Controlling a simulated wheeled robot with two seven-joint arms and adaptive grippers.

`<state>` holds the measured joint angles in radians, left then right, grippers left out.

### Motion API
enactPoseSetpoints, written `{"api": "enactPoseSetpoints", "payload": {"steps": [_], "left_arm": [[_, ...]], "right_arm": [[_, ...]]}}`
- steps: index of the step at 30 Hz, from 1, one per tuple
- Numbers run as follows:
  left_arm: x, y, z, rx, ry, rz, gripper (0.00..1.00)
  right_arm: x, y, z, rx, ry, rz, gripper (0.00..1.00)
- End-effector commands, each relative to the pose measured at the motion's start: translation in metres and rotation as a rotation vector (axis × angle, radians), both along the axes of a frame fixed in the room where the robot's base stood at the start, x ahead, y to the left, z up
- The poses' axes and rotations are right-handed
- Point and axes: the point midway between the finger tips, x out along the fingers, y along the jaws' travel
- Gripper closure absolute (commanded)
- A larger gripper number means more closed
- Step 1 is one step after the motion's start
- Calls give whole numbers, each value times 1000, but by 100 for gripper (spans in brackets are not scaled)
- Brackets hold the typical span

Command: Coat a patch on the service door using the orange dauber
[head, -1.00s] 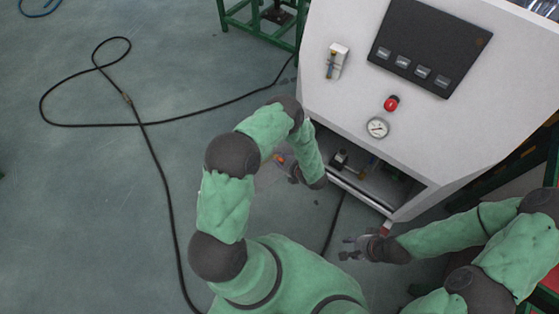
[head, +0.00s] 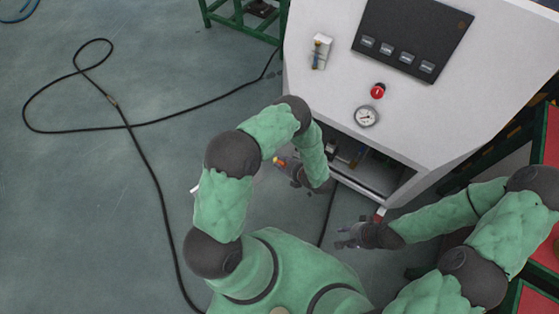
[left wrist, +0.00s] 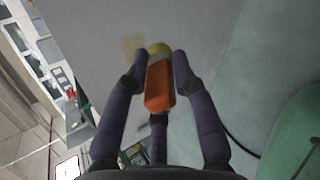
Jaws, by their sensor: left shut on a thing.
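My left gripper (head: 284,164) is beside the lower left side of the white machine, below its front panel. In the left wrist view my left gripper (left wrist: 160,60) is shut on the orange dauber (left wrist: 160,88), whose yellowish tip (left wrist: 160,48) points away from me. A flat grey panel (left wrist: 90,20), which looks like the service door, lies beyond the tip. A pale yellow patch (left wrist: 132,46) is on it, just left of the tip. I cannot tell whether the tip touches the panel. My right gripper (head: 346,237) is empty and looks open, low in front of the machine.
The white machine (head: 330,90) carries a dark display panel, a red button (head: 377,91) and a gauge (head: 367,116). Its open lower bay (head: 362,155) is between my arms. A black cable (head: 160,190) loops over the open floor at left. Red-topped green carts (head: 535,300) stand at right.

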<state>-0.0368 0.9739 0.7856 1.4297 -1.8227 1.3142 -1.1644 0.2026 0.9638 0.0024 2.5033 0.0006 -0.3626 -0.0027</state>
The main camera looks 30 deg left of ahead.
Motion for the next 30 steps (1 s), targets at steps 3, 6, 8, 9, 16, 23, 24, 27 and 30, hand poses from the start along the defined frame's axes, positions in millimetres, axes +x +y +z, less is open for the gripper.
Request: {"api": "enactPoseSetpoints", "payload": {"steps": [3,6,8,9,16,23,24,27,30], "left_arm": [[0,0,0,0,0,0,96],[0,0,0,0,0,0,96],[0,-1,0,0,0,0,96],[0,-2,0,0,0,0,96],[-5,-17,0,0,-1,-2,96],[-9,-28,0,0,-1,1,96],[-9,-28,0,1,-1,1,96],[-9,-28,0,0,0,2,96],[-9,-28,0,1,-1,1,96]], "right_arm": [[0,0,0,0,0,0,60],[0,0,0,0,0,0,60],[0,0,0,0,0,0,60],[0,0,0,0,0,0,60],[0,0,0,0,0,0,60],[0,0,0,0,0,0,60],[0,0,0,0,0,0,60],[0,0,0,0,0,0,60],[0,0,0,0,0,0,60]]}}
